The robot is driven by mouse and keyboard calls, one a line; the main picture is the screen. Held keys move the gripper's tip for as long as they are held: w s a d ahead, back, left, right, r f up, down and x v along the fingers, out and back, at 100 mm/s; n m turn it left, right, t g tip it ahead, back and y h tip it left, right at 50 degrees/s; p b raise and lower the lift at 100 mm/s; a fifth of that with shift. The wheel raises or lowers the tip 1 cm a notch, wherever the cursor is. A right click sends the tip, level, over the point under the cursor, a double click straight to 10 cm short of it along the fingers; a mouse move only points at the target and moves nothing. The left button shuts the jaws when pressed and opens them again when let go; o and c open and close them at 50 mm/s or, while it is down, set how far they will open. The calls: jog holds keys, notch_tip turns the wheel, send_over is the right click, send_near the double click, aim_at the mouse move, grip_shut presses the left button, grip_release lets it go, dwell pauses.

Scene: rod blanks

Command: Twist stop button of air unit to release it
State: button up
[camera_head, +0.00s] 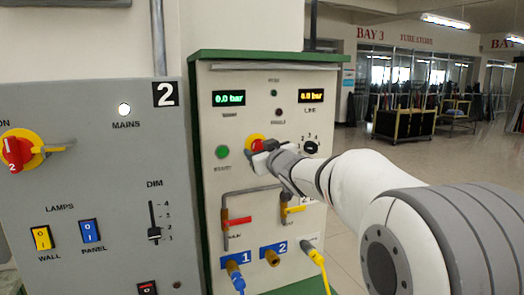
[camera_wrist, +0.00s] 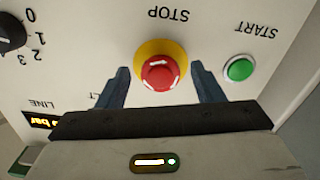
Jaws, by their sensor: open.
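The air unit (camera_head: 205,175) is a pale panel with a green frame. Its red stop button (camera_wrist: 161,73) sits on a yellow ring under the word STOP, which appears upside down in the wrist view. In the head view the button (camera_head: 257,143) shows just above my gripper (camera_head: 262,160), which partly covers it. In the wrist view my gripper (camera_wrist: 160,68) is open, with one dark finger on each side of the button and visible gaps. Nothing is held. Whether the fingertips reach the button's depth is hard to tell.
The green start button (camera_wrist: 239,69) and a black selector knob (camera_wrist: 10,33) flank the stop button. Below are red (camera_head: 238,221) and yellow (camera_head: 292,210) valve handles and hose fittings. A grey panel (camera_head: 95,180) with a red-yellow switch (camera_head: 18,150) stands at left.

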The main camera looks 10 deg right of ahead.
jog(key=shift+c, duration=0.5)
jog(key=c, duration=0.9)
jog(key=shift+r+m+p, duration=0.1)
jog(key=shift+m+p, duration=0.2)
jog(key=shift+p, duration=0.15)
jog(key=m+p, duration=0.3)
jog(key=shift+s+a+r+m, duration=0.1)
jog(key=shift+r+m, duration=0.05)
jog(key=shift+m, duration=0.15)
jog(key=shift+m+p, duration=1.15)
jog(key=shift+m, duration=0.55)
